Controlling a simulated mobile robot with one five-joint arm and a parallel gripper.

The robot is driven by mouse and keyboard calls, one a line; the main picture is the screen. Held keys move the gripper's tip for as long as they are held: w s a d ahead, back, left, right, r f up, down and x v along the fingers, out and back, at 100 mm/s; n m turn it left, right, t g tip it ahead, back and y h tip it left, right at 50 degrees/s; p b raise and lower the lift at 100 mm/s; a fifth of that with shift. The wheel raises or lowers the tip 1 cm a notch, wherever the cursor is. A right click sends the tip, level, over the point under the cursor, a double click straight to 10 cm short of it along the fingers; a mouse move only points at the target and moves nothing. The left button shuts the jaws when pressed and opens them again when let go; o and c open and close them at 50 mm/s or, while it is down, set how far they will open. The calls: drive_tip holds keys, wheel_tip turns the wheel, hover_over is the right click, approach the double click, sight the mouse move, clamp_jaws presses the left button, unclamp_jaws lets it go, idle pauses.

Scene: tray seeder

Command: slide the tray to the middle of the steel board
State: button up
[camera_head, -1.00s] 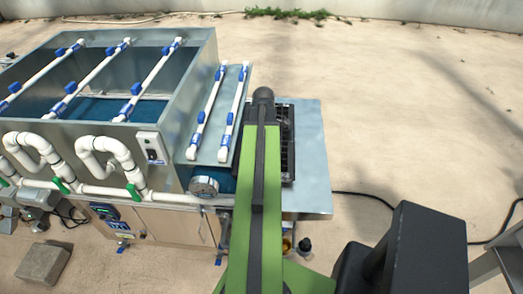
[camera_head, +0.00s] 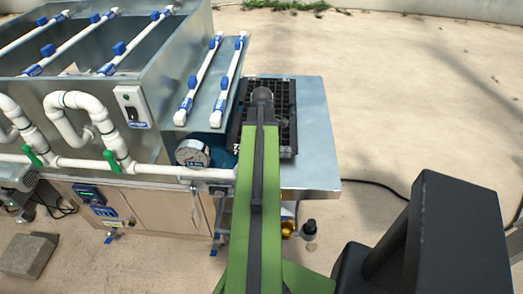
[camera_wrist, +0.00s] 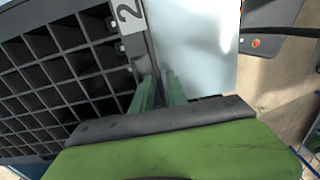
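The black seedling tray (camera_head: 288,116), with square cells, lies on the steel board (camera_head: 318,140), toward its left side by the machine. Bare board shows to the tray's right. In the wrist view the tray (camera_wrist: 62,52) fills the left, with a white label reading 2 on its edge strip, and bare board (camera_wrist: 196,40) lies right of it. My gripper's two green fingers (camera_wrist: 160,88) stand close together at the tray's edge strip, which runs down to between them. Whether they press on it I cannot tell. In the head view my arm hides the fingers and part of the tray.
The steel machine (camera_head: 160,75) with white pipes stands left of the board, and its two white tubes (camera_head: 213,78) lie close beside the tray. A gauge (camera_head: 193,153) sits near the board's left front. Open floor (camera_head: 420,110) lies to the right.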

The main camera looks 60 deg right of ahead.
drive_tip(key=shift+f, duration=0.5)
drive_tip(key=shift+r, duration=0.1)
clamp_jaws()
idle(1.0)
